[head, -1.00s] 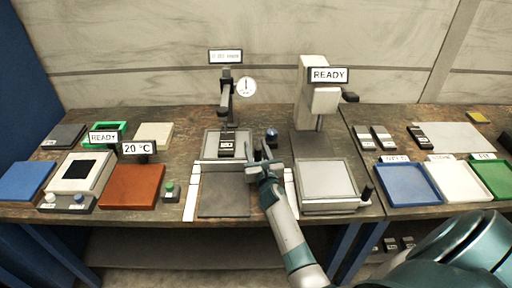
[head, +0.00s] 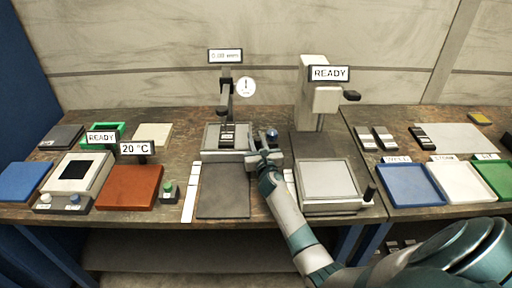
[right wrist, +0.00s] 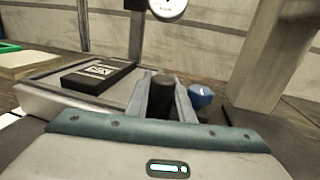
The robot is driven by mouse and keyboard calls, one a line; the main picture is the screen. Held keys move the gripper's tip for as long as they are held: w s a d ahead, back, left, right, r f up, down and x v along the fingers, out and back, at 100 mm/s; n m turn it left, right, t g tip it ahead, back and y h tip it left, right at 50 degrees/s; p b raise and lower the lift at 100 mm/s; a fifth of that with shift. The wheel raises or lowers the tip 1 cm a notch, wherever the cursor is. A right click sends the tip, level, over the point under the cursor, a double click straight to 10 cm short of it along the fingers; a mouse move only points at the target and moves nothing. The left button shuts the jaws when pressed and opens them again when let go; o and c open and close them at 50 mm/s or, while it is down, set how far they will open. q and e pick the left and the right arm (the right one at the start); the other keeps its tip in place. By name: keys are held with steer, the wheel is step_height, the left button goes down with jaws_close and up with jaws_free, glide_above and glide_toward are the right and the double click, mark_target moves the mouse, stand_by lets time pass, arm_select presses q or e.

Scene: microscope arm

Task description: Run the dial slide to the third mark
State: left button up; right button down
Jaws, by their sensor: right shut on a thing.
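The dial slide is a pale grey stage (head: 209,154) with a dark slide block (head: 228,135) on it, under a dark post. A round white dial (head: 246,87) with a dark pointer hangs beside the post. The small display (head: 226,56) above has text too small to read surely. My right gripper (head: 260,156) is at the stage's right side. In the right wrist view its fingers (right wrist: 161,100) are shut around a black knob (right wrist: 161,92). A blue knob (right wrist: 201,96) stands just right of the fingers. Marks on the slide are not readable. My left gripper is out of view.
A grey plate (head: 224,195) lies in front of the stage, with white strips beside it. A READY instrument with a grey tray (head: 328,180) stands close to the right of my gripper. Blue, white and green trays (head: 408,198) are farther right.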

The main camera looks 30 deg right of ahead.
steer(key=shift+r, duration=0.15)
steer(key=c, duration=1.6)
jaws_free()
steer(key=shift+d, duration=0.1)
steer(key=shift+o, duration=0.3)
steer(key=shift+w, duration=0.15)
steer(key=b+v, duration=0.1)
steer(key=v, duration=1.6)
steer(key=shift+s, duration=0.2)
